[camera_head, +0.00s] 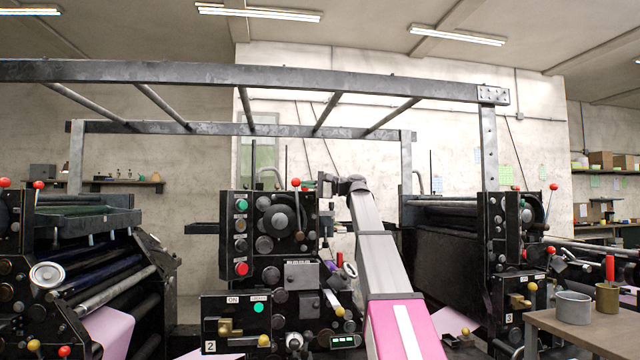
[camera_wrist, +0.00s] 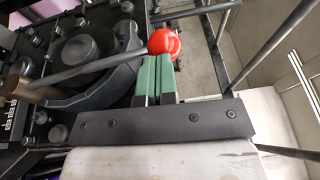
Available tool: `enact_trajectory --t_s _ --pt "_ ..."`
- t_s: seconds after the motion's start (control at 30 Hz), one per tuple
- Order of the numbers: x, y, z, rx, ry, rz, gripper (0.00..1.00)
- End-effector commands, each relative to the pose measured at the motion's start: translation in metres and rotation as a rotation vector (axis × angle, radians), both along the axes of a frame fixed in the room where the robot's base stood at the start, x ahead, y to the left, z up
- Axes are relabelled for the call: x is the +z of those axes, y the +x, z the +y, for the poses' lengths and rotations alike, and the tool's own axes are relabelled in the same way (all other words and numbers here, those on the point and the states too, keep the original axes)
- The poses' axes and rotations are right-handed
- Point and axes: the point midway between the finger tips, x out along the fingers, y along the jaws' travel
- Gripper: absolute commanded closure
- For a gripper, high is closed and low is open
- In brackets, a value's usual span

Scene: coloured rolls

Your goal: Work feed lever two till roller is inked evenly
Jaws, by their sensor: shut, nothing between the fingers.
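Feed lever two appears to be the red-knobbed lever (camera_head: 296,183) at the top of the press unit (camera_head: 240,205) with the "2" plate. In the wrist view its red ball (camera_wrist: 164,42) ends a grey rod that runs in from the left, over a dark round hub. My gripper (camera_wrist: 156,62) has its two green-padded fingers shut together, with nothing between them. The fingertips look just below the red ball in the picture; I cannot tell whether they touch it. In the head view my gripper (camera_head: 326,184) is small, just right of the lever. An inked roller for this unit is not clearly visible.
A left press (camera_head: 80,265) has dark rollers and pink sheets. A right press (camera_head: 445,250) stands behind my arm. An overhead steel frame (camera_head: 250,78) spans the units. A bench (camera_head: 590,330) at right holds metal cups (camera_head: 573,307). Rails flank the gripper in the wrist view.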

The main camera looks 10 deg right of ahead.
Motion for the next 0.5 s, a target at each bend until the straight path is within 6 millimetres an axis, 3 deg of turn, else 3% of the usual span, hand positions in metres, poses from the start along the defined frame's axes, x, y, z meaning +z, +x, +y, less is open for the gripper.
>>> enact_trajectory --t_s 0.5 --pt "-0.002 0.0 -0.036 0.0 0.0 0.0 1.0"
